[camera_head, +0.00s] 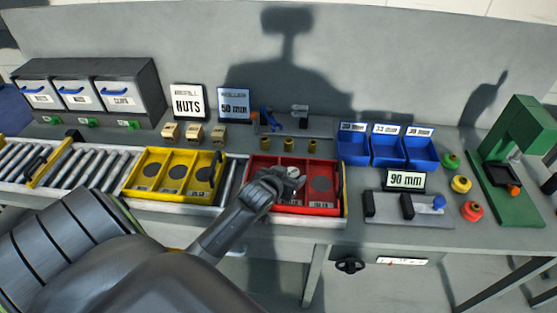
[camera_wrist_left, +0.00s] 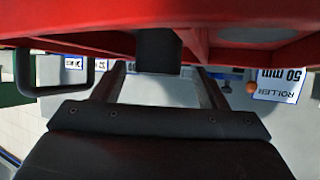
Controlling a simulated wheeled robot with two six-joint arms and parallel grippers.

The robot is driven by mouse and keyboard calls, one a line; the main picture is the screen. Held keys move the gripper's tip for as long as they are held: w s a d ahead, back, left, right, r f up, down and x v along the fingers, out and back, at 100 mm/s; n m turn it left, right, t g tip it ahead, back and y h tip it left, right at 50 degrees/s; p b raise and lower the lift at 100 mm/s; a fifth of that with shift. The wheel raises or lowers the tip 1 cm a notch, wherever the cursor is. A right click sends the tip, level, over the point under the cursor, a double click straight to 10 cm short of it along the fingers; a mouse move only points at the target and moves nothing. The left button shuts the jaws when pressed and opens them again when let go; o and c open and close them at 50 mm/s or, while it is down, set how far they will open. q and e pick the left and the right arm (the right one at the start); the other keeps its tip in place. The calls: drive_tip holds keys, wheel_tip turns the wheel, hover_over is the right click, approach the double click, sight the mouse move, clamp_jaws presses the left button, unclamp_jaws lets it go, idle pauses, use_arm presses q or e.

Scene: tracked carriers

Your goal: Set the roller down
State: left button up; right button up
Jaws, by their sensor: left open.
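My left gripper (camera_head: 280,183) is open over the near left part of the red carrier (camera_head: 335,208). A small pale grey round piece (camera_head: 294,172) shows at its fingertips; I cannot tell whether it is the roller. In the left wrist view, the two dark fingers (camera_wrist_left: 162,80) stand apart, with the red carrier wall (camera_wrist_left: 90,22) across the top of the picture. A dark block (camera_wrist_left: 158,50) shows between the fingers, and nothing is clearly gripped. The red carrier has dark round marks in its compartments. My right gripper is not in view.
A yellow carrier (camera_head: 155,194) sits on the roller track (camera_head: 95,170) to the left. Behind are brass pieces (camera_head: 288,144) and a "50 mm" sign (camera_head: 234,104). Blue bins (camera_head: 388,152), a grey fixture (camera_head: 408,212) and a green press (camera_head: 522,135) stand to the right.

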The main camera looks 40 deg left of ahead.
use_arm(q)
drive_tip(key=b+v, duration=0.1)
drive_tip(key=v, duration=1)
drive_tip(key=shift+s, duration=0.15)
drive_tip(key=s+d+f+m+g, duration=0.1)
drive_tip(key=s+f+g, duration=0.3)
drive_tip(key=s, duration=0.6)
drive_tip(key=s+d+f+g, duration=0.1)
drive_tip(key=s+f+g, duration=0.25)
drive_tip(key=s, duration=0.65)
wheel_tip(320, 180, down, 27)
drive_tip(key=a+g+b, duration=0.2)
drive_tip(key=s+d+f+g+h+b, duration=0.1)
drive_tip(key=s+f, duration=1.4)
drive_tip(key=f, duration=0.2)
drive_tip(key=shift+s+d+b, duration=0.3)
drive_tip(key=shift+d, duration=0.1)
